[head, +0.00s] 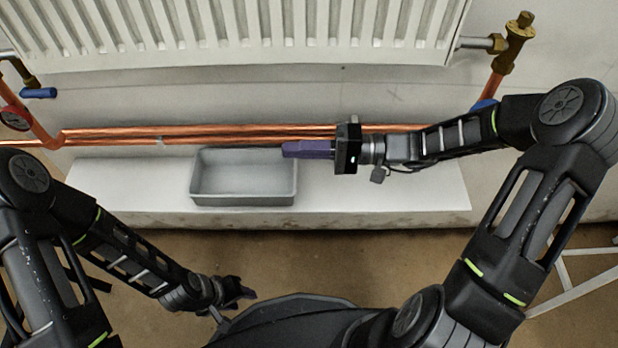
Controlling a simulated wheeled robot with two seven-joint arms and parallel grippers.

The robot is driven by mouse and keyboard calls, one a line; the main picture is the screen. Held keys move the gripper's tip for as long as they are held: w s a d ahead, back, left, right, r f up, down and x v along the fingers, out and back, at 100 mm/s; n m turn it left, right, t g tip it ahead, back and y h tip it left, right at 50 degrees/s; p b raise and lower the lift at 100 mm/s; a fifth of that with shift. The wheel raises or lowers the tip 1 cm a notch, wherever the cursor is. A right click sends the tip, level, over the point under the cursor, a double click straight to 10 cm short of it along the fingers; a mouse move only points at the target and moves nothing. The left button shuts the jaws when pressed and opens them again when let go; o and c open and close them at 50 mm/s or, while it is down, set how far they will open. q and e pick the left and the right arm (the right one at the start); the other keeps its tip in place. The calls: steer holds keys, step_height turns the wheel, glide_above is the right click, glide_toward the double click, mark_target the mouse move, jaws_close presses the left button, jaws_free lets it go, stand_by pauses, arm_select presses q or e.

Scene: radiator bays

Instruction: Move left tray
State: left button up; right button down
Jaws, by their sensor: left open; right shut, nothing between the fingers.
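A grey rectangular tray (243,200) sits on the white ledge below the radiator, left of the ledge's middle. It is upright and looks empty. My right gripper (287,149) reaches in from the right, its purple fingers shut and pointing left. Its fingertips overlap the tray's back right corner in the picture. I cannot tell whether they touch the tray or are above it. My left gripper (245,293) is low in front of the ledge, dark and small in view, open and away from the tray. No second tray is in view.
Copper pipes (110,133) run along the wall just behind the ledge. The white radiator (240,35) hangs above. Valves stand at both sides, including a brass valve (516,40) at right. The white ledge (400,198) is clear right and left of the tray.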

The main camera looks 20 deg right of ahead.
steer(key=d+f+b, duration=0.1)
steer(key=f, duration=0.2)
steer(key=d+f+b, duration=0.1)
steer(key=f+b, duration=0.1)
steer(key=f, duration=0.1)
steer(key=s+d+f+b, duration=0.1)
steer(key=f, duration=0.3)
steer(key=shift+d+b, duration=0.25)
steer(key=shift+b, duration=0.1)
steer(key=shift+w+a+f, duration=0.1)
steer(key=shift+a+f, duration=0.05)
steer(key=shift+a, duration=0.1)
steer(key=shift+w+a+b, duration=0.1)
steer(key=shift+a+b, duration=0.15)
steer(key=shift+b, duration=0.05)
